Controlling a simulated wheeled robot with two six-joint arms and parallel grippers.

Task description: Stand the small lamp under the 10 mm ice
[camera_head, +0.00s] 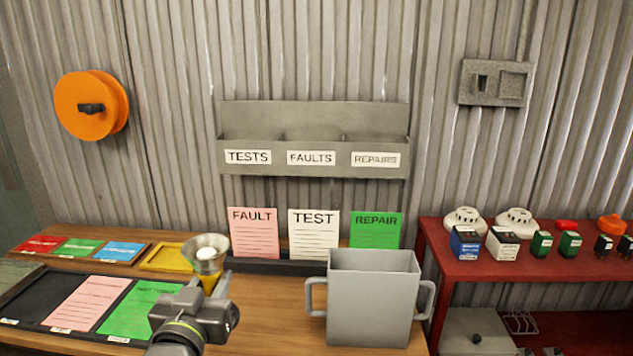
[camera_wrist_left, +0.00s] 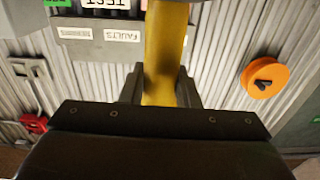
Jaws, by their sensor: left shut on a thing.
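A small lamp (camera_head: 206,250) with a pale round bulb, a silvery cup-shaped head and a yellow body is held upright above the left part of the wooden bench. My left gripper (camera_head: 208,284) is shut on its yellow body. In the left wrist view the yellow body of the lamp (camera_wrist_left: 160,50) rises between the two dark fingers of my left gripper (camera_wrist_left: 159,90). The lower end of the lamp is hidden by the gripper. My right gripper is in neither view. I cannot make out any 10 mm ice.
A grey two-handled container (camera_head: 370,300) stands right of the gripper. FAULT (camera_head: 253,232), TEST (camera_head: 314,235) and REPAIR (camera_head: 376,230) cards stand behind. A black tray (camera_head: 40,300) lies left. A red shelf (camera_head: 432,262) with detectors and small boxes is right. Bare bench (camera_head: 270,315) lies between gripper and container.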

